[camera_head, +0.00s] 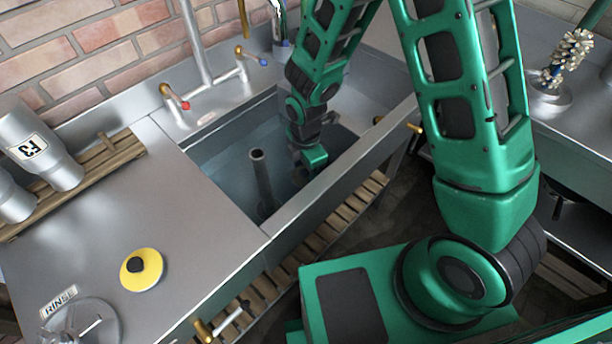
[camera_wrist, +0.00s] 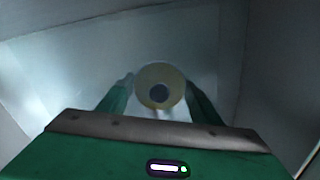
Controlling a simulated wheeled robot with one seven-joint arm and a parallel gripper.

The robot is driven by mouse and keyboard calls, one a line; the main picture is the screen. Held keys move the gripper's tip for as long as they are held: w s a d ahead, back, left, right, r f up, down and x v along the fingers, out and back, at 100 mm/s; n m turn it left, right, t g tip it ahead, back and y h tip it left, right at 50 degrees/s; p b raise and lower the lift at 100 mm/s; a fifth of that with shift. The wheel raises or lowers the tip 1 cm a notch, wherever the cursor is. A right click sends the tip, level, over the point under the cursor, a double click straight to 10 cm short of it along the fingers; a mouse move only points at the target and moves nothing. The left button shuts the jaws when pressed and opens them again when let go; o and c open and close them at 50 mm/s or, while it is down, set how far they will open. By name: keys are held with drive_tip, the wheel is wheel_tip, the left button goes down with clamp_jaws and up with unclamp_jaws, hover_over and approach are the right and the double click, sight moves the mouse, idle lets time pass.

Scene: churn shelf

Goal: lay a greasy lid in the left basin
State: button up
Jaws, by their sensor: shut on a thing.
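My gripper (camera_head: 312,158) reaches down inside a steel basin (camera_head: 215,185) in the middle of the head view. In the wrist view its two green fingers (camera_wrist: 159,84) are shut on a round, pale yellowish lid with a dark knob (camera_wrist: 160,96). The basin's grey walls and floor surround the lid there. I cannot tell whether the lid touches the floor. In the head view the held lid is hidden behind the gripper and basin edge. A second yellow lid with a black knob (camera_head: 142,268) lies on the steel counter at left.
A grey upright pipe (camera_head: 261,178) stands in the basin, left of my gripper. A tap (camera_head: 205,75) with red and blue-tipped handles stands behind. A wooden rack with metal cans (camera_head: 40,150) is at left, a RINSE wheel (camera_head: 80,325) at lower left, a bristly brush (camera_head: 567,55) at right.

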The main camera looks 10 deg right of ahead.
sight(306, 174)
drive_tip(key=shift+f, duration=0.6)
drive_tip(key=o, duration=1.2)
drive_tip(key=shift+f, duration=0.1)
drive_tip(key=shift+c, duration=0.2)
wheel_tip(306, 174, up, 12)
drive_tip(key=shift+f, duration=0.1)
drive_tip(key=shift+r, duration=0.25)
